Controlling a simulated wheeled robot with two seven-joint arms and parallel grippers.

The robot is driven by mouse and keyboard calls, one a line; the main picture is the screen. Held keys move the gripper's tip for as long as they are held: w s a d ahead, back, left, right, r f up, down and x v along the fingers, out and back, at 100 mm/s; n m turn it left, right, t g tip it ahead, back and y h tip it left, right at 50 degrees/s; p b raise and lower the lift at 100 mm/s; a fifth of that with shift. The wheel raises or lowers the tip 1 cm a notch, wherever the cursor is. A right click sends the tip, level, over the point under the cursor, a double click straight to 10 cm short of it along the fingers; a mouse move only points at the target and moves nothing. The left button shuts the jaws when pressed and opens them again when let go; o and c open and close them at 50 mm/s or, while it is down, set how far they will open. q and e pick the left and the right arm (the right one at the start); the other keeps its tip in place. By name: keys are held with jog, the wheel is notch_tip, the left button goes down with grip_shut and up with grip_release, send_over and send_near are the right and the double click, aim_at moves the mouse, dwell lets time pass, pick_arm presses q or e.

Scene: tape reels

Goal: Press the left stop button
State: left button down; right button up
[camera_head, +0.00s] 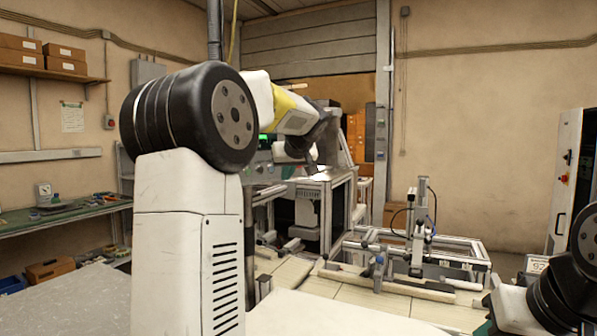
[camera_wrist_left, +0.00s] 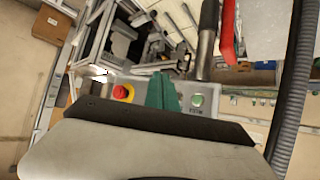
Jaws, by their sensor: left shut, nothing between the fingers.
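In the left wrist view, a red round stop button (camera_wrist_left: 122,92) sits on a yellow base at the left of a grey control panel (camera_wrist_left: 144,88). A green button (camera_wrist_left: 197,100) sits to the right on the same panel. My left gripper (camera_wrist_left: 162,92) shows as teal fingers, shut and empty, over the panel between the two buttons. The red button is beside the fingers, apart from them in the picture; the depth gap cannot be told. In the head view, my left gripper (camera_head: 312,163) is in front of the machine. I cannot make out the stop button there. My right gripper is out of view.
A machine frame (camera_head: 325,184) stands behind my left gripper. A green-topped workbench (camera_head: 75,214) is at the left. A white cabinet (camera_head: 564,185) is at the right edge.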

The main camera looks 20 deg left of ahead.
aim_at(261, 170)
pick_arm(q)
jog(key=shift+w+d+r, duration=0.15)
jog(key=shift+w+d, duration=0.05)
jog(key=shift+w, duration=0.25)
jog(key=shift+w+a, duration=0.6)
jog(key=shift+a, duration=0.75)
jog(key=shift+w+a, duration=0.65)
jog(key=shift+a, duration=0.7)
jog(key=shift+w+a, duration=0.6)
jog(key=shift+a, duration=0.75)
jog(key=shift+w+a, duration=0.15)
jog(key=shift+a, duration=0.2)
jog(key=shift+w+a, duration=0.2)
jog(key=shift+a, duration=0.15)
jog(key=shift+s+d, duration=0.4)
jog(key=shift+d, duration=0.3)
